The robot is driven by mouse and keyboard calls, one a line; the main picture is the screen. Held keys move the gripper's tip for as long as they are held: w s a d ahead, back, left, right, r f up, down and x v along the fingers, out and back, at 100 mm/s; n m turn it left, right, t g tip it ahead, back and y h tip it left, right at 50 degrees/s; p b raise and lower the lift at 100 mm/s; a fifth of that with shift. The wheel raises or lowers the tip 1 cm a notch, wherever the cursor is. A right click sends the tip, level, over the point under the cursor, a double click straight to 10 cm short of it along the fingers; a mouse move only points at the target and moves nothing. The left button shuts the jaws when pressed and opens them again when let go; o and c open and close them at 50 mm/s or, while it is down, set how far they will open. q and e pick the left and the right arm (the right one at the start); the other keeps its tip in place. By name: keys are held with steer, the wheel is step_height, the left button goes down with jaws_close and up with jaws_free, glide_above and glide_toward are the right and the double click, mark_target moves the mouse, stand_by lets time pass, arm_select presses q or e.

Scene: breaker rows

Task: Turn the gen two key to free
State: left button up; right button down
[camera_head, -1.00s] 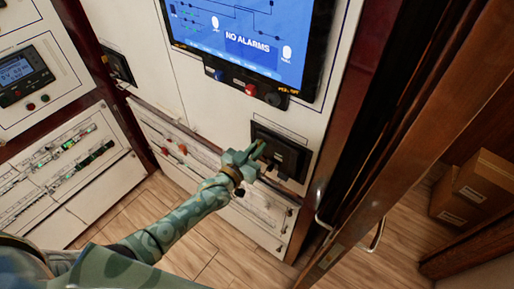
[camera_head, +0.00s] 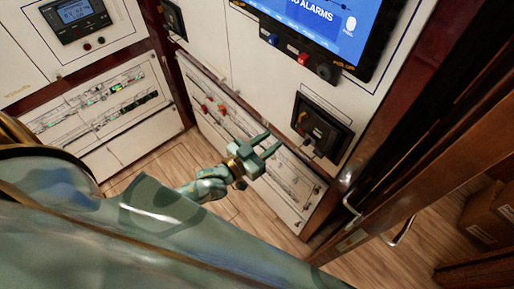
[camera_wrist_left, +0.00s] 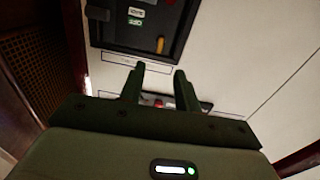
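My left gripper (camera_head: 272,143) is open and empty, its two fingers apart in front of the lower white panel (camera_head: 300,208). It is below and left of a black recessed box (camera_head: 322,125) on the cabinet. In the left wrist view the open fingers (camera_wrist_left: 159,76) point at the white panel, below the black box (camera_wrist_left: 112,33), which has small labels and a yellow-orange handle (camera_wrist_left: 160,45). A small red part (camera_wrist_left: 158,103) shows between the fingers. No label in view is readable as the gen two key, so I cannot tell which part it is. My right gripper is not in view.
A blue screen (camera_head: 300,15) with red and blue buttons below it is above. Breaker rows (camera_head: 100,95) are at left. A wooden door frame (camera_head: 415,150) with a metal handle (camera_head: 402,232) stands close at right. Cardboard boxes (camera_head: 487,222) lie beyond it. Wood floor is open below.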

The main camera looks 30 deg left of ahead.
arm_select(q)
steer(key=v, duration=0.4)
steer(key=shift+s, duration=0.15)
steer(key=shift+f, duration=0.1)
